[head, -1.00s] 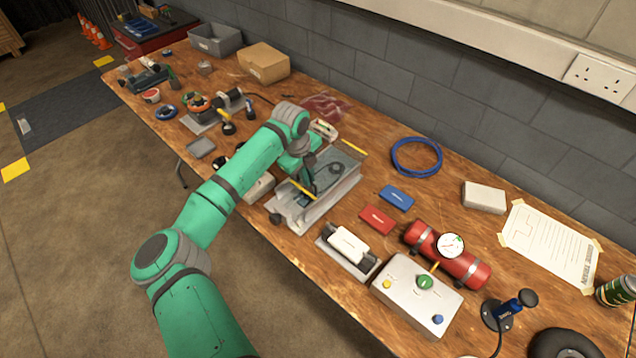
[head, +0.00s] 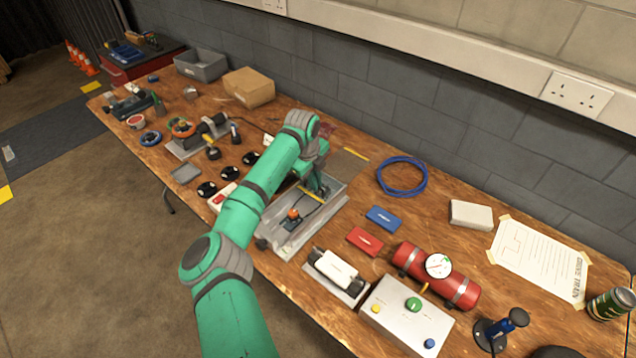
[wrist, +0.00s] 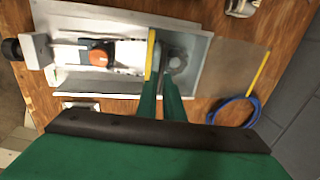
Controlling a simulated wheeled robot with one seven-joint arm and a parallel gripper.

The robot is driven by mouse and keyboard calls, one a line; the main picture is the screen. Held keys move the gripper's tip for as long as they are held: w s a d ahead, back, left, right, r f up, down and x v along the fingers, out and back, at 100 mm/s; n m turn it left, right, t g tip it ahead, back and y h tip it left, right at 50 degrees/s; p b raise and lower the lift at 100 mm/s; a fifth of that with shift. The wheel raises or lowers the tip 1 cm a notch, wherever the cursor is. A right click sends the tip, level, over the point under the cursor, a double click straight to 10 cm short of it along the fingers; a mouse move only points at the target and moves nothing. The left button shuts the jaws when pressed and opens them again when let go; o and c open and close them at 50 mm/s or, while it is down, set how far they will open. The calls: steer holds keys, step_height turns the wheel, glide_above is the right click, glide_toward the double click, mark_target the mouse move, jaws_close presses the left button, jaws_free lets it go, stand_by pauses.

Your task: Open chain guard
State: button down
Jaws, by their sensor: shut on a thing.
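The chain guard (wrist: 228,66) is a flat grey, see-through panel with a yellow strip at each end. In the head view its far end (head: 345,164) juts past the back of the metal housing (head: 331,214). The front part of the housing is uncovered, showing a chain and an orange round part (head: 293,214). My gripper (head: 318,188) is at the guard's nearer yellow strip (wrist: 151,55). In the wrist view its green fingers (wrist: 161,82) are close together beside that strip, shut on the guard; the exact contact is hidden. A grey round part (wrist: 176,63) shows beyond the fingertips.
A blue cable coil (head: 402,177) lies right of the guard's far end. Blue (head: 383,219) and red (head: 365,241) boxes lie right of the housing. A white device (head: 337,268) stands in front. Black round parts (head: 207,189) lie left of my arm.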

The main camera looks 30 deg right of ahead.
steer(key=c, duration=1.9)
jaws_free()
step_height(320, 180, up, 11)
steer(key=a, duration=0.2)
steer(key=shift+s+f, duration=0.2)
steer(key=shift+s, duration=0.25)
